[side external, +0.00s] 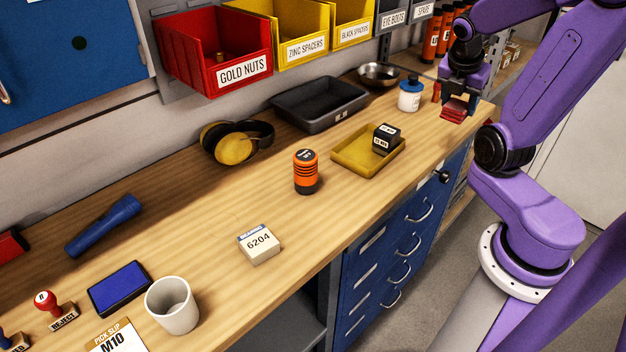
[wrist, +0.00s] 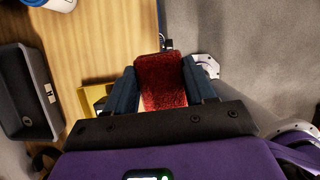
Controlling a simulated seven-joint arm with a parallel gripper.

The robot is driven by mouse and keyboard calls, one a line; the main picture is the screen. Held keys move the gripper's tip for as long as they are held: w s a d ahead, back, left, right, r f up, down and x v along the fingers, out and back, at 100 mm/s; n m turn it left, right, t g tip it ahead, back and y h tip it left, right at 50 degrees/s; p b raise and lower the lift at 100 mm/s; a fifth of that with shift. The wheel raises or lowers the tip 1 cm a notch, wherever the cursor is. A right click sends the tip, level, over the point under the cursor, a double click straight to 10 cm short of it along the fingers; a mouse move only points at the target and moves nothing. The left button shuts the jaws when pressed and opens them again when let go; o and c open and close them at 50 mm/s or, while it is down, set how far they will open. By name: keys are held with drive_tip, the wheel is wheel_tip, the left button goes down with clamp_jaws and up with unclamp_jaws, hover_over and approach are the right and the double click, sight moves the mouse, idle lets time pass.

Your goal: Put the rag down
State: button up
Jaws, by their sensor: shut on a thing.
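The rag (side external: 454,110) is a folded red cloth between the jaws of my gripper (side external: 459,92), at the far right end of the wooden bench. In the wrist view the rag (wrist: 162,82) fills the gap between the two dark fingers of my gripper (wrist: 163,78), which is shut on it. The rag appears close above the bench top near its front edge; whether it touches the wood is hard to tell.
A white bottle with a blue cap (side external: 410,95) stands left of the rag. A yellow tray (side external: 345,160) holding dark boxes, a black tray (side external: 297,122) and a metal bowl (side external: 378,75) are farther left. The bench's front edge drops to blue drawers (side external: 400,240).

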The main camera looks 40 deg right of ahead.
drive_tip(key=w+a+n+t+y, duration=0.15)
drive_tip(key=w+a+n, duration=0.45)
drive_tip(key=a, duration=0.7)
drive_tip(key=w+a+n+t, duration=0.25)
drive_tip(key=w+a, duration=0.55)
drive_tip(key=a, duration=0.4)
drive_tip(key=s+a+n+y, duration=0.1)
drive_tip(key=s+a+n, duration=0.25)
drive_tip(key=a, duration=1.05)
drive_tip(key=s+a+n+y, duration=0.25)
drive_tip(key=a+n, duration=0.25)
drive_tip(key=a, duration=0.8)
drive_tip(key=shift+h, duration=0.3)
drive_tip(key=w+a+f, duration=0.8)
drive_tip(key=w+a, duration=0.1)
drive_tip(key=shift+f, duration=0.3)
drive_tip(key=shift+w+a+f, duration=0.25)
drive_tip(key=shift+w+f, duration=0.05)
drive_tip(key=shift+f, duration=0.2)
drive_tip(key=shift+w+f, duration=0.1)
drive_tip(key=shift+f, duration=1.5)
drive_tip(key=shift+f, duration=0.2)
